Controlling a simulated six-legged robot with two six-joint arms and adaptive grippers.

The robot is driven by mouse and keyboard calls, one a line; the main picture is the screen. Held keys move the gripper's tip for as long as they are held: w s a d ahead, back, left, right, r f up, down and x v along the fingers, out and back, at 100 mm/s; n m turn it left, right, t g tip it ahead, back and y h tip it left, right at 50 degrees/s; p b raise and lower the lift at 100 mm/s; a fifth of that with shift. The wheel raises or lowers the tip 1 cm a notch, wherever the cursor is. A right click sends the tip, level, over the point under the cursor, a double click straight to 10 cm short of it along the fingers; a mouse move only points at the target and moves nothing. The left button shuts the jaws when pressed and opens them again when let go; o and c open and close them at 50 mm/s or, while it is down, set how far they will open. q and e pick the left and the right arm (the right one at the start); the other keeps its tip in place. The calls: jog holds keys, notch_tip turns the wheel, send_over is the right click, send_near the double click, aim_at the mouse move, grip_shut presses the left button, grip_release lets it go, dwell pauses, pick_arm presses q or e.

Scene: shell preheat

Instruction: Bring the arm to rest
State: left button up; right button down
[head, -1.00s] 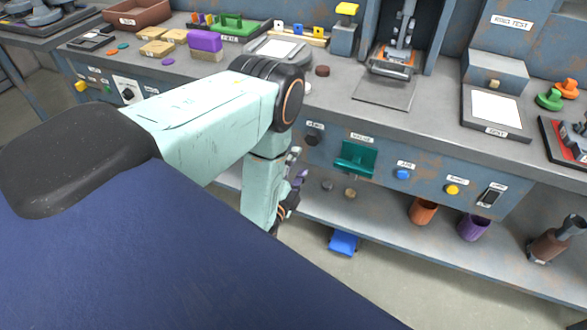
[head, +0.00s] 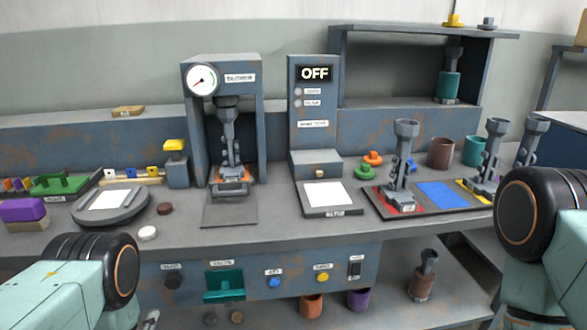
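My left arm comes in at the lower left, its pale green link and black elbow joint in front of the bench (head: 245,232). A small grey part of my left gripper (head: 150,320) shows at the bottom edge; its fingers are cut off, so I cannot tell whether it is open or holds anything. My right arm's black joint and green link stand at the right edge; its gripper is out of view. No object is seen in either gripper.
A gauge press (head: 222,75) and a panel reading OFF (head: 315,73) stand on the bench. A coloured mat (head: 420,214) carries several grey-topped shells. A teal handle (head: 223,285) juts from the bench front. A lower shelf (head: 390,308) holds cups.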

pick_arm(q)
jog(key=s+d+f+n+g+h, duration=0.2)
jog(key=s+d+f+n+g, duration=0.1)
jog(key=s+f+n+g, duration=0.4)
jog(key=s+d+f+n+g+h, duration=0.1)
jog(key=s+d+f+n+g, duration=0.25)
jog(key=s, duration=0.65)
jog(key=s+d+r+g, duration=0.2)
jog(key=s+g, duration=0.1)
jog(key=s, duration=0.2)
jog(key=s+d+r+g+h, duration=0.1)
jog(key=s+d+r+g, duration=0.1)
jog(key=s, duration=0.4)
jog(key=shift+s+r+n+g, duration=0.3)
jog(key=shift+r+n+g, duration=0.15)
jog(key=shift+r+g, duration=0.2)
